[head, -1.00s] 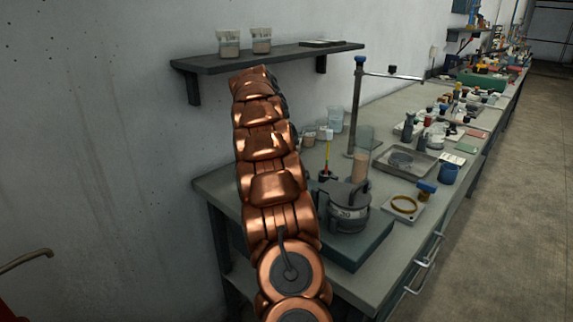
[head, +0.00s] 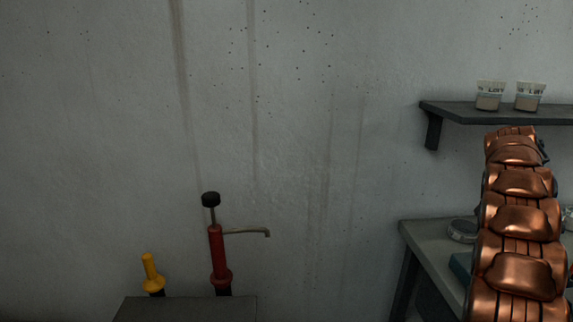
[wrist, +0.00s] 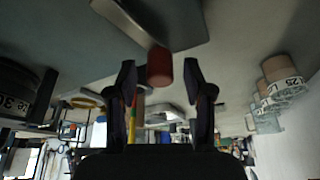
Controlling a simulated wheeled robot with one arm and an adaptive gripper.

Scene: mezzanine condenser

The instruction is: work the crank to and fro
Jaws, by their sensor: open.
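A red upright post (head: 218,252) with a black knob on top stands against the wall, left of centre in the head view. A thin grey bent arm (head: 247,232) sticks out from it to the right; this looks like the crank, though I cannot be sure. My gripper (wrist: 159,78) is open in the wrist view, with a dark finger on each side. A small red cylinder (wrist: 159,66) appears between the fingertips, seemingly beyond them and not gripped. In the head view my copper arm is at the far right, well away from the post, and its gripper is hidden.
A wall shelf (head: 480,112) with two beakers and a bench (head: 425,236) lie around my arm. The wall between post and bench is bare.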

